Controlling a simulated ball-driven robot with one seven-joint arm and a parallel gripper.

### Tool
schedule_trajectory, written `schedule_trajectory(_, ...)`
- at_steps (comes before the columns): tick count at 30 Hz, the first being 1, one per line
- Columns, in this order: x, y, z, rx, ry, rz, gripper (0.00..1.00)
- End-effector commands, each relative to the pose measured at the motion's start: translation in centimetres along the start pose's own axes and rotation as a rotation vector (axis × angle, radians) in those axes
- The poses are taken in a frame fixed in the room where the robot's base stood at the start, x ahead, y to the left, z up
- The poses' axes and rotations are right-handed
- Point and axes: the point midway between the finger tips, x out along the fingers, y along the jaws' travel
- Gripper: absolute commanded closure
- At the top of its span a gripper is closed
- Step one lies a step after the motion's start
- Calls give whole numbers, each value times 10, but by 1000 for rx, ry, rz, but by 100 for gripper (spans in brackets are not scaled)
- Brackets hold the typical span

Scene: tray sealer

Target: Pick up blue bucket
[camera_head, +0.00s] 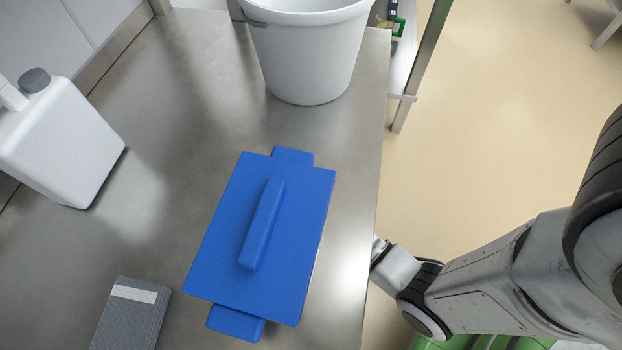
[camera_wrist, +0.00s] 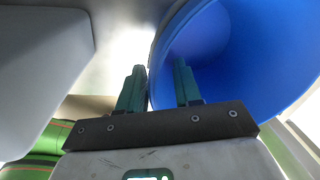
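The blue bucket (camera_wrist: 240,50) fills the upper right of the wrist view, its open mouth facing my camera and its rim curving down toward my fingers. My gripper (camera_wrist: 159,85) is open, with two teal fingers apart. The right finger overlaps the bucket's inside, and the left finger is just outside the rim. The rim passes between them, nearer the left finger; I cannot tell whether it touches. In the head view the bucket is not visible, and my gripper is hidden by the steel table's edge.
On the steel table (camera_head: 190,110) are a blue lidded box (camera_head: 215,255), a white bucket (camera_head: 310,55), a white canister (camera_head: 60,145) and a grey stack (camera_head: 130,315). Beige floor (camera_head: 490,120) is clear right of the table. A pale surface (camera_wrist: 40,60) is close at left in the wrist view.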

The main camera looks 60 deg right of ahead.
Motion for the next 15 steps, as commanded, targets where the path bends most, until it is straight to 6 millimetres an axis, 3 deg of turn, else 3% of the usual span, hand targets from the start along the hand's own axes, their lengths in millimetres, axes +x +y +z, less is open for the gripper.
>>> schedule_trajectory(1,14,1,-2,1,1,2,66)
schedule_trajectory(4,25,1,-1,0,0,1,66)
schedule_trajectory(12,27,1,-1,0,0,0,66)
schedule_trajectory(15,27,0,-1,0,0,0,76)
